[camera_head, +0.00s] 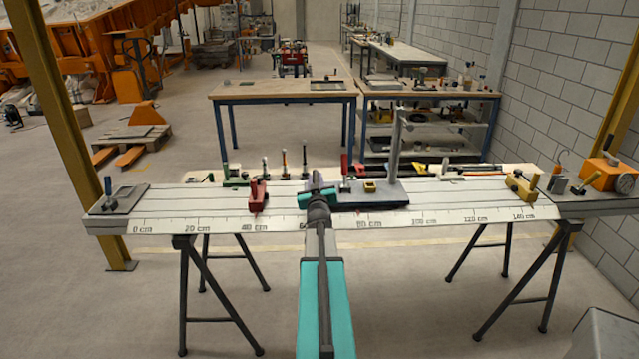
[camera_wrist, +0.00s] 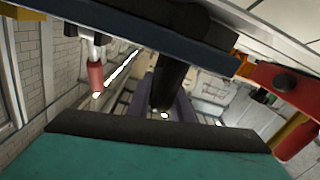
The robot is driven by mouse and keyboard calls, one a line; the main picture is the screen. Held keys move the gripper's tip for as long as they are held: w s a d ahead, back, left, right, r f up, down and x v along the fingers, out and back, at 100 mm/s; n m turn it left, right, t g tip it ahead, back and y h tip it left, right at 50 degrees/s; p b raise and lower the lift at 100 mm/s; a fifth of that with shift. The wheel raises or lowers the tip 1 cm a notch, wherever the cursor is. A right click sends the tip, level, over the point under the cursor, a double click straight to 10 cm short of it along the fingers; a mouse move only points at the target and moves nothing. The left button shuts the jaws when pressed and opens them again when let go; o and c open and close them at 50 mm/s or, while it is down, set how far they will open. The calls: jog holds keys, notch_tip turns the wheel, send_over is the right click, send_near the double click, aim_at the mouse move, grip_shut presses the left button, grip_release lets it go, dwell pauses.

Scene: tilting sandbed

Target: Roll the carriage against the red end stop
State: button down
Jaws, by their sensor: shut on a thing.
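The carriage (camera_head: 375,197) is a dark blue plate with a grey post, a red clamp and a small yellow piece, on a pale rail bench with a cm scale. Its edge crosses the top of the wrist view (camera_wrist: 150,35). The red end stop (camera_head: 258,196) stands left of it, near the 40 cm mark, apart from it in the head view. A red block with a dark knob (camera_wrist: 285,85) shows at the right of the wrist view. My gripper (camera_head: 318,188) is at the carriage's left end, shut on a dark handle (camera_wrist: 172,80). My gripper hides that end.
The rail bench (camera_head: 160,213) is clear left of the red stop, apart from a grey plate (camera_head: 118,200) at its left end. A yellow stop (camera_head: 521,186) stands near 140 cm. Several small tools stand behind the rail. An orange device (camera_head: 606,175) sits at the far right.

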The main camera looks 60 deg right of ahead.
jog(key=shift+w+a+r+b, duration=0.15)
jog(key=shift+w+b, duration=0.3)
jog(key=shift+b, duration=0.45)
jog(key=shift+w+a+r+b, duration=0.15)
jog(key=shift+w+b, duration=0.25)
jog(key=shift+b, duration=0.45)
jog(key=w+a+b, duration=0.1)
jog(key=b, duration=0.5)
jog(key=shift+w, duration=0.25)
jog(key=b, duration=0.3)
jog(key=shift+w+a+b, duration=0.25)
jog(key=shift+w+b, duration=0.15)
jog(key=shift+w+a+f+b, duration=0.1)
jog(key=shift+w+a+b, duration=0.1)
jog(key=shift+b, duration=0.65)
